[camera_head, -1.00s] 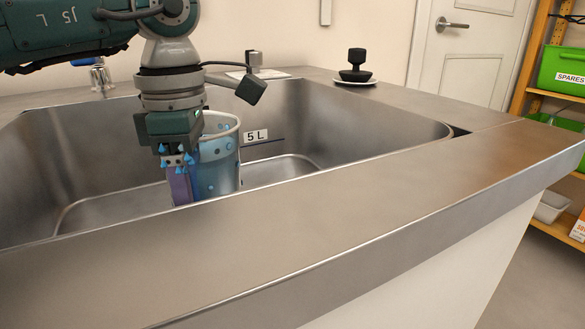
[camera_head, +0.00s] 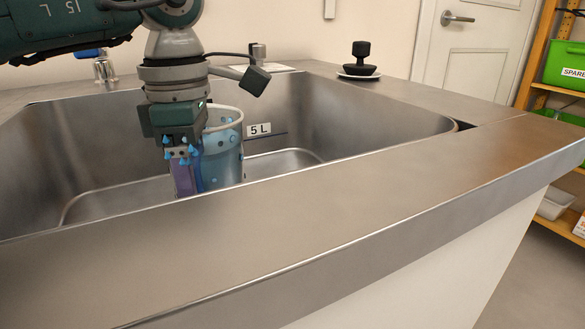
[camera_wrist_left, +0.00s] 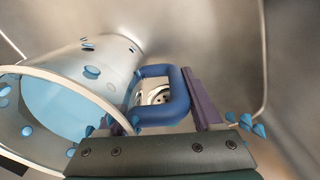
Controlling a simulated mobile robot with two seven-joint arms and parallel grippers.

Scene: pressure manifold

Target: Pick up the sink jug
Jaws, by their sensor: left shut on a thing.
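The sink jug (camera_head: 225,158) is a translucent blue-grey jug with a pale rim and blue drops on it. It stands inside the steel sink (camera_head: 330,125); its base is hidden behind the front rim in the head view. In the left wrist view, the jug (camera_wrist_left: 95,75) lies to the left, its open mouth toward the camera. Its blue handle (camera_wrist_left: 178,92) is between the purple fingers of my left gripper (camera_wrist_left: 162,105). In the head view, my left gripper (camera_head: 184,185) points down on the jug's left side, shut on the handle. My right gripper is not in view.
A "5 L" label (camera_head: 259,129) with a dark line shows beside the jug. A black knob-shaped thing (camera_head: 360,60) stands on a white saucer on the back counter. The wide front counter (camera_head: 330,220) is clear. Shelves with a green bin (camera_head: 568,65) stand at right.

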